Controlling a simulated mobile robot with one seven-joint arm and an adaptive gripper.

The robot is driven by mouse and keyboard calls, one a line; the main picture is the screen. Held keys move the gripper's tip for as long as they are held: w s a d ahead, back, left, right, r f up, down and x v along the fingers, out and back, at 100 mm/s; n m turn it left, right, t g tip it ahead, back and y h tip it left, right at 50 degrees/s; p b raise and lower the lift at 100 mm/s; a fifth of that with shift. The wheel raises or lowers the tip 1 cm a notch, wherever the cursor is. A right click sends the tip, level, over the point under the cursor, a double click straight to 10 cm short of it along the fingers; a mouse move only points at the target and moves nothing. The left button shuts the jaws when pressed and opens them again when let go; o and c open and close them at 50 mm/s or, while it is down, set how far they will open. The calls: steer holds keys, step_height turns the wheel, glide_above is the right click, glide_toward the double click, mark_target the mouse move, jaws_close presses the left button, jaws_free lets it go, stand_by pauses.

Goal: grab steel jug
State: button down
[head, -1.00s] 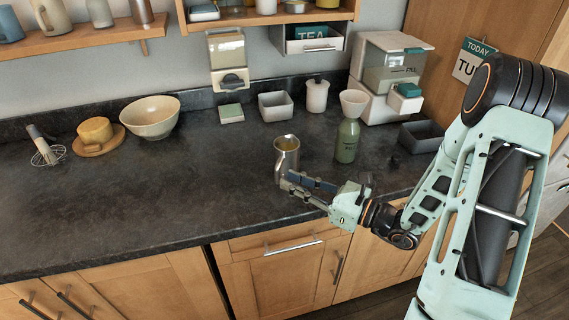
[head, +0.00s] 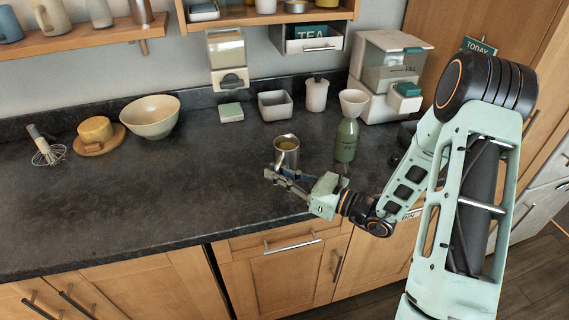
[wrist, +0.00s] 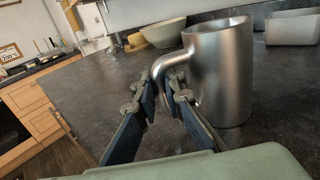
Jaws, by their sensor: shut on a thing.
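The steel jug (head: 286,146) is a silvery cylinder that appears upright on the dark counter, with a yellowish inside showing in the head view. My gripper (head: 276,174) is in front of it and hides its lower part. In the wrist view, the jug (wrist: 225,75) stands right of centre with its curved handle toward me. My gripper's dark-padded fingers (wrist: 163,92) lie on either side of the handle's lower part, shut on it. In that view the jug's base is at counter level; I cannot tell whether it is lifted.
A green bottle with a funnel-like top (head: 347,140) stands just right of the jug. A grey container (head: 275,106), white canister (head: 316,95) and dispenser machine (head: 388,80) are behind. A beige bowl (head: 151,117) is left. The counter (head: 190,195) at front left is clear.

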mark_target(277, 164)
steer(key=shift+r, duration=0.3)
stand_by(0.4)
steer(key=shift+d+r, duration=0.1)
steer(key=shift+r, duration=1.35)
steer(key=s+d+r, duration=0.7)
steer(key=s+r, duration=0.2)
steer(key=s, duration=0.2)
steer(key=shift+s+r+p, duration=0.2)
steer(key=shift+s+p, duration=0.15)
steer(key=shift+p, duration=0.05)
